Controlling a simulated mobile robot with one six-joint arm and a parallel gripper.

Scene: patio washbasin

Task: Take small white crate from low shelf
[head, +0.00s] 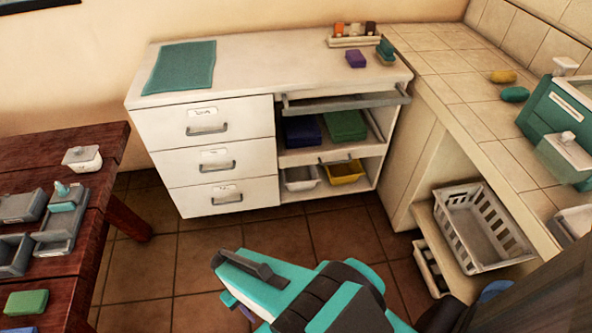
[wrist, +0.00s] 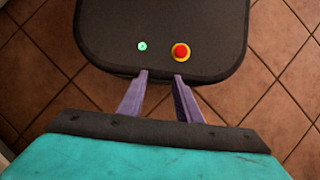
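Under the tiled counter on the right, a large slatted white basket (head: 482,228) stands on a shelf. Below it, a smaller white crate (head: 432,268) shows partly, with dark slots or contents; the shelf and basket hide part of it. A small white bin (head: 300,178) also sits on the bottom shelf of the white cabinet, beside a yellow bin (head: 343,172). My gripper (wrist: 162,76) is open and empty in the wrist view, its purple fingers apart above my own base. In the head view it is low in the middle, well away from these containers.
A dark red wooden table (head: 95,200) with grey trays stands at left. The white drawer cabinet (head: 205,150) stands against the back wall, a pulled-out grey board (head: 345,101) at its top right. Tiled floor (head: 290,238) is clear between them.

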